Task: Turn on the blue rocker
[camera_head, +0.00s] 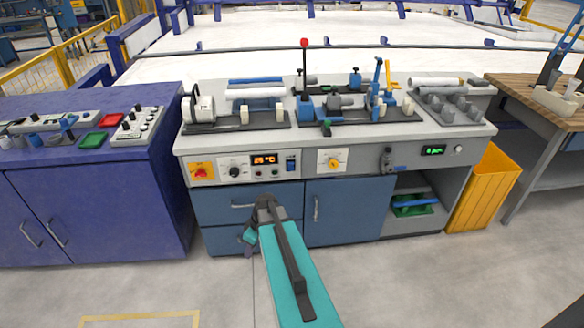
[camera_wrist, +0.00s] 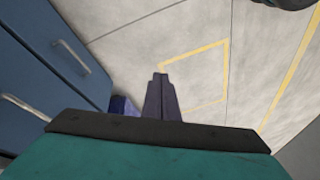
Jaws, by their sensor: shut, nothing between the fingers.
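The blue rocker (camera_head: 291,164) is a small blue switch on the grey front panel of the workbench. It sits just right of the orange-lit temperature display (camera_head: 265,160). It is too small to tell which way it is tipped. The rocker is not in the wrist view. My gripper (camera_wrist: 160,77) is shut and empty, with its dark fingers together above the floor. In the head view my arm is in front of the drawers, below the panel and apart from the rocker; the fingers cannot be made out there.
A red rotary switch (camera_head: 201,173), a black knob (camera_head: 234,171) and a yellow selector (camera_head: 333,163) share the panel. Blue drawers and doors (camera_head: 342,213) lie below it. A purple cabinet (camera_head: 95,205) stands left, a yellow bin (camera_head: 483,190) right. The floor in front is open.

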